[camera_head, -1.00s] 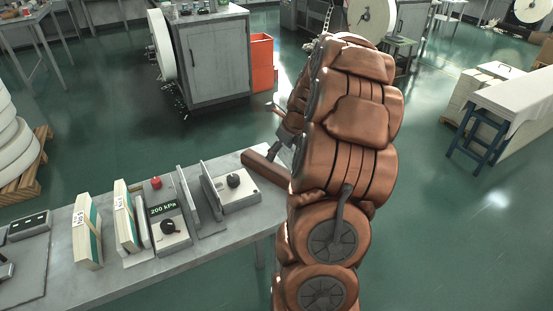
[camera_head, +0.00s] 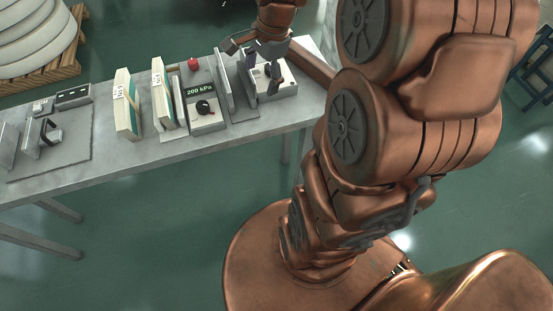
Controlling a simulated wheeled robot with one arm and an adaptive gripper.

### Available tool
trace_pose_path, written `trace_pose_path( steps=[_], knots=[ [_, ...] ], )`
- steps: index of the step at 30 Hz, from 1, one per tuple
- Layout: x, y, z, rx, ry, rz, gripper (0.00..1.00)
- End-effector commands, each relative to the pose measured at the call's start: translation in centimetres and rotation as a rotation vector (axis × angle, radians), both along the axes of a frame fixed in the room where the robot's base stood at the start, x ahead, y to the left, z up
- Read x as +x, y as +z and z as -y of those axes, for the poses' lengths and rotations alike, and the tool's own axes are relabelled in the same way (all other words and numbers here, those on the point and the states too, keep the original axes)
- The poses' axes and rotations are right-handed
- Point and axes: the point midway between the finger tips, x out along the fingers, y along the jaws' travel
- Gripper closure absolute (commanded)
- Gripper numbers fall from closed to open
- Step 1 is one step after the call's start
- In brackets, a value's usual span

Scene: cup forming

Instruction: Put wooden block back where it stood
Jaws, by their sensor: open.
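A long brown bar that looks like the wooden block (camera_head: 314,64) lies on the right end of the grey table (camera_head: 130,167). My gripper (camera_head: 254,59) hangs at the table's right end, just left of the bar and apart from it. It is above the grey box with a black knob (camera_head: 284,88) and near the upright grey plates (camera_head: 224,80). Its dark fingers are spread, with nothing seen between them. My arm hides part of the space right of the table.
A gauge box reading 200 kPa (camera_head: 205,112), a red knob (camera_head: 194,64) and cream stacks (camera_head: 126,106) stand along the table. A grey tray with small devices (camera_head: 78,160) is at the left. The table's front strip is clear.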

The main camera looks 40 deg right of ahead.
Motion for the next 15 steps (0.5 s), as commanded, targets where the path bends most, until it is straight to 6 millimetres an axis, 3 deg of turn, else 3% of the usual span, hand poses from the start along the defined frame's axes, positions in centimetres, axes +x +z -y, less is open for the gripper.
trace_pose_path(
  steps=[1, 6, 10, 15],
  knots=[
    [-1.5, 0.3, -2.1, -0.018, 0.136, -0.007, 0.17],
    [-6.9, 0.7, -6.9, -0.072, 0.590, -0.031, 0.17],
    [-11.3, 0.8, -9.4, -0.096, 0.928, -0.051, 0.17],
    [-16.7, 0.5, -10.9, -0.108, 1.306, -0.079, 0.17]
  ],
)
